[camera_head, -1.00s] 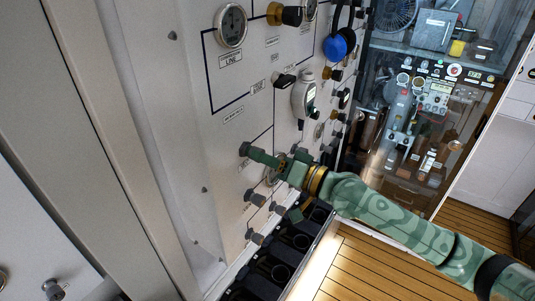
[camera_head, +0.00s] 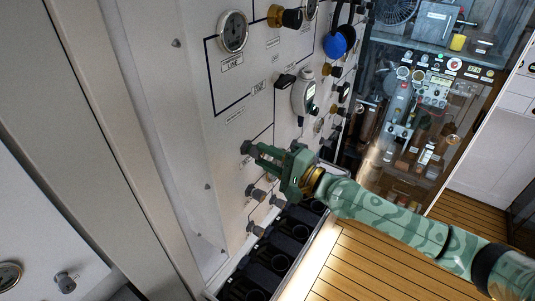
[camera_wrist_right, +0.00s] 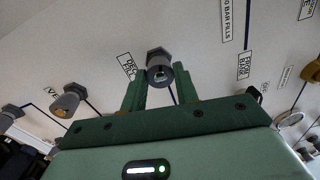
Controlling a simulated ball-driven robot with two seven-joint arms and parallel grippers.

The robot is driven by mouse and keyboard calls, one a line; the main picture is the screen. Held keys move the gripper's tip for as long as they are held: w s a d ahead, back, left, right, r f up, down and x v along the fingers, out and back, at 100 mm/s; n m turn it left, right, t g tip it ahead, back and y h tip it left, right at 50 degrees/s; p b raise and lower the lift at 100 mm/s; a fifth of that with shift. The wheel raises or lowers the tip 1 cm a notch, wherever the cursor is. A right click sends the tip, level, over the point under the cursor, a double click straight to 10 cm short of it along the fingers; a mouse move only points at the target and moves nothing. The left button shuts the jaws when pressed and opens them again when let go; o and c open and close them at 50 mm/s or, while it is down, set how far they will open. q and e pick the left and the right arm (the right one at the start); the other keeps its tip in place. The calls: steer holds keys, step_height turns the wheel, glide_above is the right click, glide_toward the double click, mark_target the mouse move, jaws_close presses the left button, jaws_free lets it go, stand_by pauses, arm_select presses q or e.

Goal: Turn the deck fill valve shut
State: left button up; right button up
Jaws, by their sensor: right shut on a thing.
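The deck fill valve is a dark grey knob (camera_head: 246,147) on the white panel, at the left of the lower group of knobs. In the right wrist view the knob (camera_wrist_right: 159,74) sits between my two green fingers, with a partly readable label beside it. My right gripper (camera_head: 253,150) is shut on this knob, and it also shows in the right wrist view (camera_wrist_right: 160,85). The fingers hide part of the knob's sides. My left gripper is not in view.
Similar grey knobs (camera_head: 256,192) sit just below on the panel. A round gauge (camera_head: 233,31) and a white handheld-like device (camera_head: 304,92) are higher up. Black cup-like holders (camera_head: 270,262) line the panel's foot. The wooden floor (camera_head: 350,265) at the right is clear.

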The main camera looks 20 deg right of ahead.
steer(key=m+p, duration=0.1)
steer(key=m, duration=0.6)
steer(key=shift+r+m+h+p, duration=0.15)
steer(key=shift+m+h+p, duration=0.15)
steer(key=shift+p, duration=0.1)
steer(key=shift+m+p, duration=0.7)
steer(key=shift+m, duration=2.6)
steer(key=o, duration=0.7)
steer(key=shift+o, duration=1.3)
steer(key=shift+w+a, duration=0.1)
steer(key=b+v, duration=1)
steer(key=v, duration=0.6)
